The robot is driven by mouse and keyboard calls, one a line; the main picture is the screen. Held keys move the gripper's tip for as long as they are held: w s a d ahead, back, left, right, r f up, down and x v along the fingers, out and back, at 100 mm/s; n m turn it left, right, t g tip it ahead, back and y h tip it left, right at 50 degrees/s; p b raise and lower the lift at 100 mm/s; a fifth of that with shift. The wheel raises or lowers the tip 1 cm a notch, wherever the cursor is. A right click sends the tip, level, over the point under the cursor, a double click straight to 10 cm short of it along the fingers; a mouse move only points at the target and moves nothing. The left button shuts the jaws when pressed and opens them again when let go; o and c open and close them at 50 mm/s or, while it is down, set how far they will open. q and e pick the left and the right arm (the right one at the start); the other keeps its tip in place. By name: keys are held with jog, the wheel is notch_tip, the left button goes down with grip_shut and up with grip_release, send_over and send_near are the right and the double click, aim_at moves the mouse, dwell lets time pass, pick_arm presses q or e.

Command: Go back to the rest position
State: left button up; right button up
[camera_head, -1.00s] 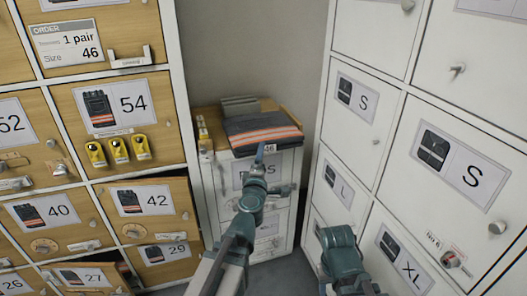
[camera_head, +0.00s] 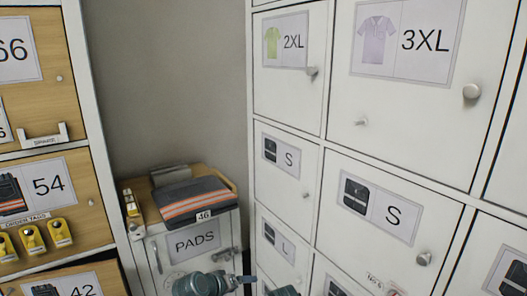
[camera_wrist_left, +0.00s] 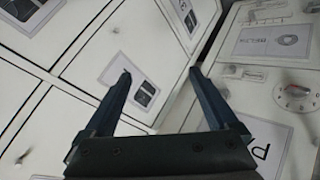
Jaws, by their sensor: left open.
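My left gripper (camera_head: 243,279) is low in the head view, in front of the small PADS cabinet (camera_head: 158,262). In the left wrist view its two fingers (camera_wrist_left: 160,73) are apart with nothing between them. Folded dark trousers (camera_head: 192,203) with orange stripes and a 46 tag lie on top of the cabinet, apart from the gripper. A teal part of my right arm (camera_head: 285,291) shows at the bottom edge; its gripper is out of sight.
White lockers (camera_head: 335,130) labelled with sizes stand close on the right, their visible doors shut. Wooden lockers (camera_head: 87,190) with yellow order tags (camera_head: 32,239) stand on the left. Grey wall fills the gap behind the cabinet.

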pick_arm(q)
jog(key=s+a+f+m+g+y, duration=0.1)
jog(key=s+a+f+g+y, duration=0.25)
jog(key=s+a, duration=0.2)
jog(key=s+a+f+m+g+y, duration=0.1)
jog(key=s+a+f+g+y, duration=0.1)
jog(key=s+a+f+g, duration=0.3)
jog(key=s+d+m+y, duration=0.1)
jog(key=s+d+m, duration=0.15)
jog(key=d, duration=0.35)
jog(key=s+d+m, duration=0.2)
jog(key=s+d, duration=0.2)
jog(key=d, duration=0.1)
notch_tip(320, 180, up, 31)
jog(key=d+p, duration=0.1)
jog(key=p, duration=2.8)
jog(key=shift+s+d+f+p, duration=0.15)
jog(key=shift+s+f+p, duration=0.05)
jog(key=shift+s+p, duration=0.15)
jog(key=shift+c, duration=0.3)
